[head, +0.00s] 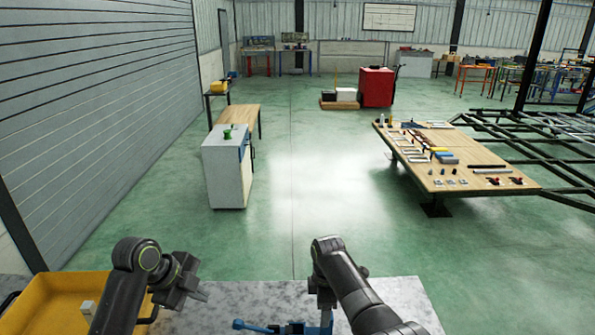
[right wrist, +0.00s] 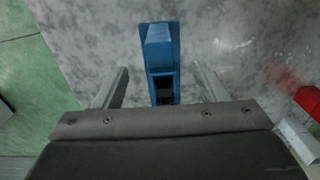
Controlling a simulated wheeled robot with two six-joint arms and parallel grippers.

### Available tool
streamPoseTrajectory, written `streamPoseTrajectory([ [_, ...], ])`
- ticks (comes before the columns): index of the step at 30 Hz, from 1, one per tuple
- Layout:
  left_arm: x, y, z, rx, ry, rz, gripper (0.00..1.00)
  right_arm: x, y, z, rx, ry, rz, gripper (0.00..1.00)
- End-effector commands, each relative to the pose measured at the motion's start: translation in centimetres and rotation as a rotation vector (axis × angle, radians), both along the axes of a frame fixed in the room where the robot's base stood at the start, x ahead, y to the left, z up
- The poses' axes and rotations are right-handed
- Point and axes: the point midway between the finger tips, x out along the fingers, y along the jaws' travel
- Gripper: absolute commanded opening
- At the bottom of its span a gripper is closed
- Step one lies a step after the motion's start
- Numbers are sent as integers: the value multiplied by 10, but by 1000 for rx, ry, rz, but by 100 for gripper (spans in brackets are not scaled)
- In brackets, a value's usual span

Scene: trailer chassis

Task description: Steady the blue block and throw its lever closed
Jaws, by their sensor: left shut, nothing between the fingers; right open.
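The blue block (head: 298,328) sits on the grey speckled worktop at the bottom edge of the head view, partly cut off. A blue bar with a rounded end (head: 256,327), which looks like its lever, points left from it. In the right wrist view the blue block (right wrist: 160,45) stands between the two spread fingers, with a dark slot near its lower end. My right gripper (head: 326,302) is open above the block, with a gap on both sides. My left gripper (head: 203,295) is shut and empty, left of the block and apart from it.
A yellow bin (head: 45,300) is at the worktop's left, with a pale block (head: 88,309) in it. The right wrist view shows a red item (right wrist: 308,99) and a pale block (right wrist: 297,139) at right. The worktop (head: 245,298) is clear between my grippers.

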Motion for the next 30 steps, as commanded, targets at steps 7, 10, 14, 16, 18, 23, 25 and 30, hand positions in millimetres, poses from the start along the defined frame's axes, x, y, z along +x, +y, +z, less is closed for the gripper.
streamPoseTrajectory([
  [7, 0, 0, 0, 0, 0, 0, 0, 0, 0, 1, 0, 0, 0, 68],
  [10, 0, 0, 0, 0, 0, 0, 0, 0, 0, 1, 0, 0, 0, 81],
  [14, 0, 0, 0, 0, 0, 0, 0, 0, 0, 1, 0, 0, 0, 91],
  [16, 0, 0, 0, 0, 0, 0, 0, 0, 0, 1, 0, 0, 0, 91],
  [18, 0, 0, 0, 0, 0, 0, 0, 0, 0, 1, 0, 0, 0, 91],
  [23, 0, 0, 0, 0, 0, 0, 0, 1, 1, 4, 1, -2, 0, 91],
  [25, 0, 0, 0, 0, 0, 0, 0, 1, 1, 9, 1, -2, 0, 91],
  [30, 0, 0, 0, 0, 0, 0, 0, 1, 1, 32, 2, -5, 0, 91],
])
